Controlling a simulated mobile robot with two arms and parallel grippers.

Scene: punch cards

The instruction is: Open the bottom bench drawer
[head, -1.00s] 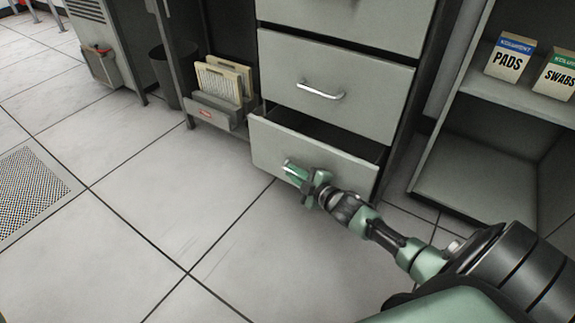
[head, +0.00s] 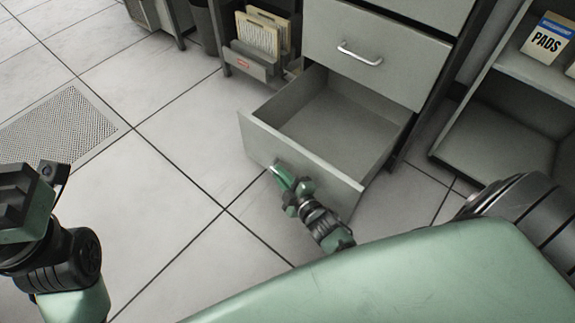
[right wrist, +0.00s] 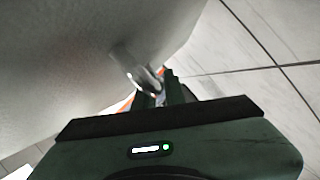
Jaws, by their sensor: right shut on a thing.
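The bottom bench drawer (head: 248,142) is pulled well out from the grey bench cabinet, and the part of its inside that shows is empty. My right gripper (head: 279,174) is at the drawer's front face, shut on its metal handle. In the right wrist view the handle (right wrist: 146,78) sits between the fingers, against the grey drawer front (right wrist: 60,60). The handle is mostly hidden by the gripper in the head view. My left arm shows at the left edge of the head view; its fingertips cannot be made out.
A closed drawer with a metal handle (head: 360,54) is above the open one. A file holder (head: 250,62) with folders stands left of the cabinet. An open shelf with a PADS box (head: 546,38) is at right. The tiled floor (head: 170,150) in front is clear.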

